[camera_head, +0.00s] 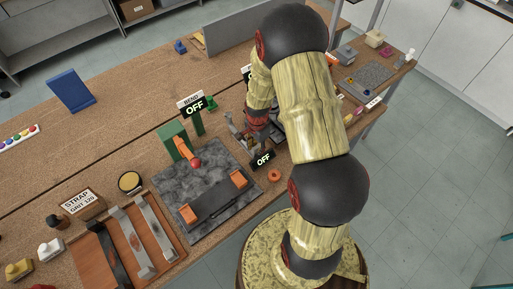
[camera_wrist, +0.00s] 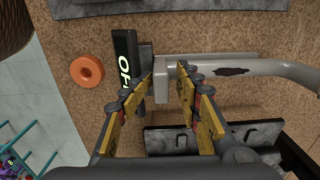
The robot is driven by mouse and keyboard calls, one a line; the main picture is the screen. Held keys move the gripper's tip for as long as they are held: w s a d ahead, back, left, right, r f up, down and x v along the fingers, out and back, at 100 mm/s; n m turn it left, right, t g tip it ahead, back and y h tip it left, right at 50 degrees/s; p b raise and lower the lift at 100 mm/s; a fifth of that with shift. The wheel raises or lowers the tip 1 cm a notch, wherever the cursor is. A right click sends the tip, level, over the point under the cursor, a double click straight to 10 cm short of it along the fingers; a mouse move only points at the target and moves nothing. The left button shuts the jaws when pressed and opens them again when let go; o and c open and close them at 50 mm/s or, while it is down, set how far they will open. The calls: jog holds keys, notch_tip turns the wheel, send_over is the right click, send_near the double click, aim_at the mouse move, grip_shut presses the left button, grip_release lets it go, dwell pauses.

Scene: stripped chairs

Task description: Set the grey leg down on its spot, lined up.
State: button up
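The grey leg (camera_wrist: 235,68) is a pale grey bar with a dark worn patch and a curved far end, at the upper right of the wrist view. A grey slab runs behind the leg in the wrist view. I cannot tell which spot is the leg's own, nor whether it touches anything below.
An orange ring (camera_wrist: 87,71) lies left of my gripper. A dark stone slab (camera_head: 217,169) bears a black plate between orange blocks. A wooden tray (camera_head: 94,252) holds metal strips at the lower left.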

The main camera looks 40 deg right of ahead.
notch_tip(320, 180, up, 12)
dwell(0.5)
